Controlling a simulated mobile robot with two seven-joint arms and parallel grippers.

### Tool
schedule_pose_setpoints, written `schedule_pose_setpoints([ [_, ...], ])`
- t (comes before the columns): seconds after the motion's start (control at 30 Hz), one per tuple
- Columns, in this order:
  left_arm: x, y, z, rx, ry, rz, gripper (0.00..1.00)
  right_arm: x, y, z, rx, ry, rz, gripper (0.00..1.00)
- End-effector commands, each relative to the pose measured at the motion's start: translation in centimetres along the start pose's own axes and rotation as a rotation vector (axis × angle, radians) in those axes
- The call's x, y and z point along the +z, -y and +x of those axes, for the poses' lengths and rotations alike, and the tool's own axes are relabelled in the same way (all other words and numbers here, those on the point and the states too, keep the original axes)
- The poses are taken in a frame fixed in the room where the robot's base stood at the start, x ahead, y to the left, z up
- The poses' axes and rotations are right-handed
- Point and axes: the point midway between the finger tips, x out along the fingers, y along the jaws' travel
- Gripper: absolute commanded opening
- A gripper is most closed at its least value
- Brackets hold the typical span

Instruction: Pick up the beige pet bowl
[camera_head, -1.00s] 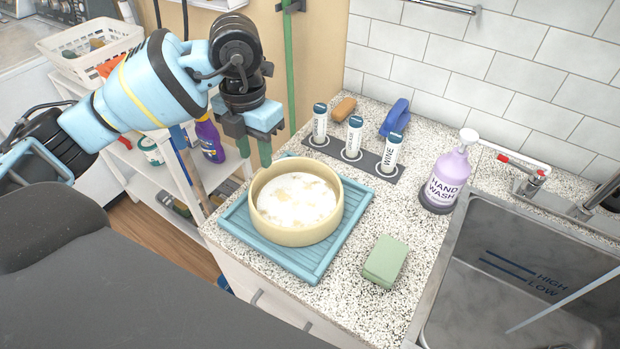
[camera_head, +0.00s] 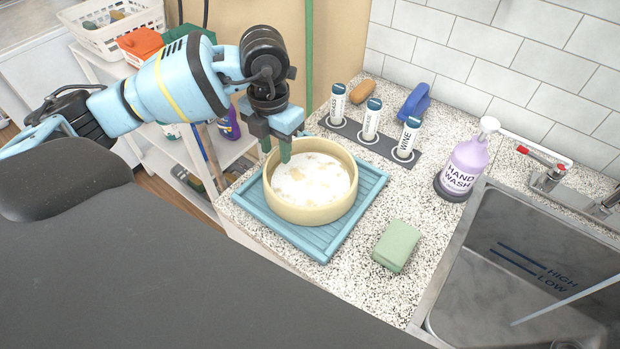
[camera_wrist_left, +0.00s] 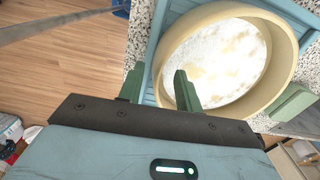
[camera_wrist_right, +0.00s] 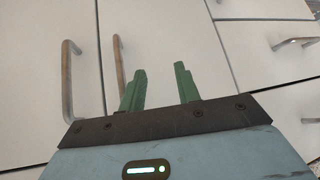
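The beige pet bowl (camera_head: 312,210) stands upright on a blue ribbed tray (camera_head: 352,222) on the counter, with pale, whitish contents. My left gripper (camera_head: 276,152) is at the bowl's back-left rim, fingers pointing down. One green finger overlaps the bowl's inside and the other is just outside the wall. In the left wrist view, the fingers (camera_wrist_left: 158,90) are apart with the bowl's rim (camera_wrist_left: 277,85) running between them; contact cannot be told. My right gripper (camera_wrist_right: 158,88) is open and empty, facing white cabinet doors, and is out of the head view.
A green sponge (camera_head: 397,245) lies right of the tray. Several labelled tubes in a grey holder (camera_head: 372,138) stand behind it. A hand wash bottle (camera_head: 464,165) stands beside the metal sink (camera_head: 530,270). A white shelf (camera_head: 178,160) is left of the counter.

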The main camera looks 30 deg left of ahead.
Motion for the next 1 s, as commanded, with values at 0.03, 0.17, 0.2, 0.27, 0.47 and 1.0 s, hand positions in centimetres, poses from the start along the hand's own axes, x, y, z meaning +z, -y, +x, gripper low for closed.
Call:
schedule_pose_setpoints([
  [0.03, -0.1, 0.0, 0.7, 0.0, -0.003, 0.0, 0.34, -0.1, 0.0, 0.0, 0.0, -0.002, 0.001, 0.33],
  [0.17, 0.0, 0.0, 1.8, 0.0, -0.001, 0.0, 0.34, -0.1, 0.1, 0.0, 0.0, -0.002, 0.002, 0.33],
  [0.2, 0.0, 0.0, 1.9, 0.0, -0.001, 0.0, 0.34, -0.1, 0.1, 0.0, 0.0, -0.002, 0.003, 0.33],
  [0.27, 0.0, 0.0, 2.0, 0.0, 0.0, 0.0, 0.34, -0.1, 0.1, 0.0, 0.0, -0.002, 0.003, 0.33],
  [0.47, 0.0, 0.0, 2.0, 0.0, 0.0, 0.0, 0.31, 0.0, 0.0, 0.0, 0.0, 0.0, 0.003, 0.33],
  [1.0, 0.0, 0.1, 1.9, -0.002, 0.001, 0.001, 0.0, 0.2, 0.0, 0.1, 0.0, 0.004, 0.001, 0.33],
])
